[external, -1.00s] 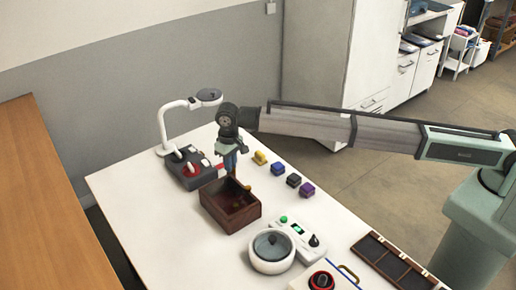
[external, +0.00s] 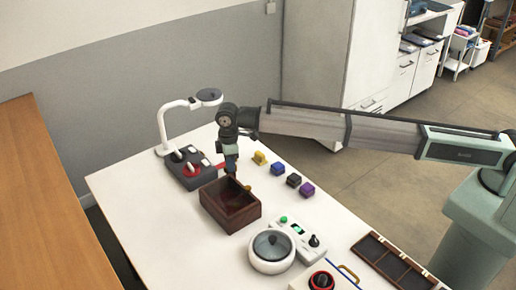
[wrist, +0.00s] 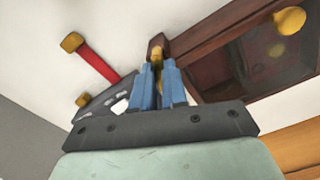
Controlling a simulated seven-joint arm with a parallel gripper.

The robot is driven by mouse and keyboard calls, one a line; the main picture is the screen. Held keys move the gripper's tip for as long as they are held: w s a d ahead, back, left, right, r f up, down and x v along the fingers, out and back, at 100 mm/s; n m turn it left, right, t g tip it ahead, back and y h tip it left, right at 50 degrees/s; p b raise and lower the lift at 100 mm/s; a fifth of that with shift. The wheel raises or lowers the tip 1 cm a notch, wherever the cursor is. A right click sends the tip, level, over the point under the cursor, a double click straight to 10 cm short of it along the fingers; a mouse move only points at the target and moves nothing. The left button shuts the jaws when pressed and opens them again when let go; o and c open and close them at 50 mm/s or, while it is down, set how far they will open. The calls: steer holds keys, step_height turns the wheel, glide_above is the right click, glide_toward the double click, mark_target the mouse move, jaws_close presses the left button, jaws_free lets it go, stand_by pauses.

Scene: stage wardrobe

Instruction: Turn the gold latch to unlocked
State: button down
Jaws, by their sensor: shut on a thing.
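My gripper (wrist: 158,76) has blue fingers and is closed around a small gold piece, which looks like the gold latch (wrist: 157,54), at a corner of the dark brown wooden box (wrist: 222,22). The fingers hide much of this piece, so its turned position cannot be read. In the external view my gripper (external: 231,169) points down at the far corner of the open box (external: 236,220). A round gold knob (wrist: 289,20) sits on the box's rim; it also shows in the external view (external: 247,187).
A dark grey control unit (external: 187,172) and a white lamp (external: 165,125) stand to the left. Yellow (external: 260,157), blue and other blocks stand right.

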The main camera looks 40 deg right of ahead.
steer(key=n, duration=0.4)
steer(key=shift+n, duration=0.3)
stand_by(0.4)
steer(key=c, duration=1.2)
jaws_free()
steer(key=shift+o, duration=0.2)
step_height(320, 180, up, 14)
steer(key=shift+f, duration=0.1)
steer(key=shift+d, duration=0.1)
